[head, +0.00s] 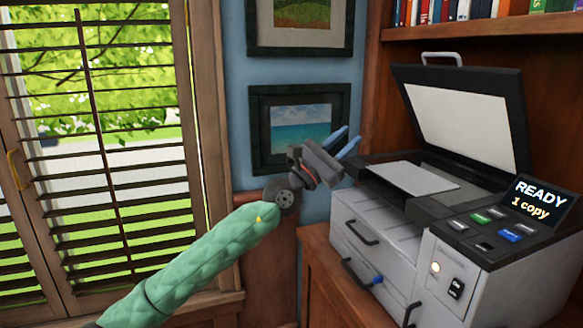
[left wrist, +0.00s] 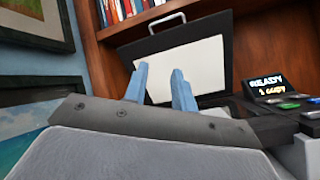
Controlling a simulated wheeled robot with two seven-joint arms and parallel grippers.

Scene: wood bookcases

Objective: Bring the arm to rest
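My left arm (head: 215,250), in a green quilted sleeve, reaches up from the bottom of the head view. My left gripper (head: 345,140) has two blue fingers, is open and empty, and is near the printer's left side. In the left wrist view the gripper's fingers (left wrist: 160,85) stand apart with nothing between them, in front of the raised lid. My right gripper is not in view.
A printer (head: 380,245) with its lid (head: 465,115) raised stands on a wooden cabinet at right. A white sheet (head: 412,177) lies on its left part. Its display (head: 538,198) reads "READY 1 copy". Framed pictures (head: 298,130) hang behind the gripper. A shuttered window (head: 110,170) is at left.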

